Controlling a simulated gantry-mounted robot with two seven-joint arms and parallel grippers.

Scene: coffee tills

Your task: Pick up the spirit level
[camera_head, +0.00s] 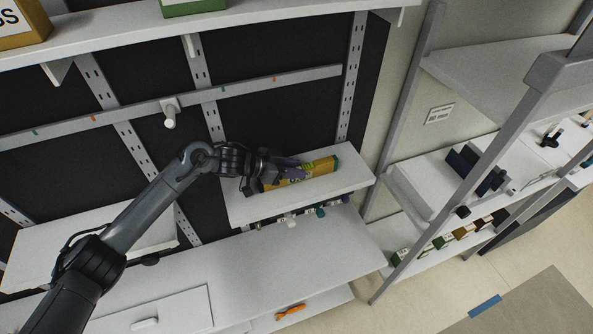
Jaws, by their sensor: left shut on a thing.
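My left gripper (272,171) is at the small white shelf (349,181), shut on a slim purple thing with a lime-green end (289,162). That thing is probably the spirit level, but it is too small to be sure. It sticks out to the right from the jaws, over a yellow block with dark lettering and a green end (322,167). I cannot tell whether it touches the block. The gripper hides its left part. My right gripper is not in view.
A long white counter (325,250) lies below the shelf, with several small items between. A rack with a grey post (480,165) stands at the right. An orange tool (290,311) lies low down. The floor at the lower right is largely clear.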

